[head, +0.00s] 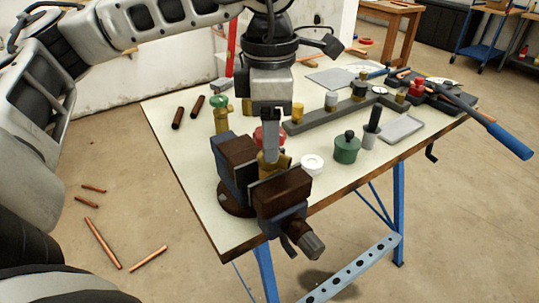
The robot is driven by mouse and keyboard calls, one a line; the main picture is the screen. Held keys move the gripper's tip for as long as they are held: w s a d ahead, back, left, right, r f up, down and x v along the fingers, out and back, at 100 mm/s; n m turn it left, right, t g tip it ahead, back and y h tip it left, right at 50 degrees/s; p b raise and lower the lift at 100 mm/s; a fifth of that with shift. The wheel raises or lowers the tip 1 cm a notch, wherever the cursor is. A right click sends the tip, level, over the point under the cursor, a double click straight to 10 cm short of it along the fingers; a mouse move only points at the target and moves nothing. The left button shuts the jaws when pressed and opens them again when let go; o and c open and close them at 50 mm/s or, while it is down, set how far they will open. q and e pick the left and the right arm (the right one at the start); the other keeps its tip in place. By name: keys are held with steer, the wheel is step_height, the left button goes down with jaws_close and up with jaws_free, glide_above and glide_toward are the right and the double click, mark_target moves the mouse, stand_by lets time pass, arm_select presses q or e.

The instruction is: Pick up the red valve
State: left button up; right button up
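A red round part (258,136), likely the red valve's handwheel, shows at the vise, partly hidden behind my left gripper. A brass body (284,160) sits below it, between or just behind the jaws of the dark vise (237,165). My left gripper (271,152) points down from above, with its fingertips overlapping the red part and the brass body in the head view. One grey finger shows clearly; the other is hidden, so I cannot tell its opening or whether it touches the valve. My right gripper is not in view.
A green-topped brass valve (220,115) stands left of the vise. A grey rail (315,122) with fittings lies behind. A blue-handled tool (510,141) overhangs the table's right edge.

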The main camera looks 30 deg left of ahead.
arm_select(q)
steer(key=c, duration=0.8)
steer(key=shift+r, duration=0.2)
steer(key=shift+r+p, duration=0.8)
steer(key=shift+r, duration=0.55)
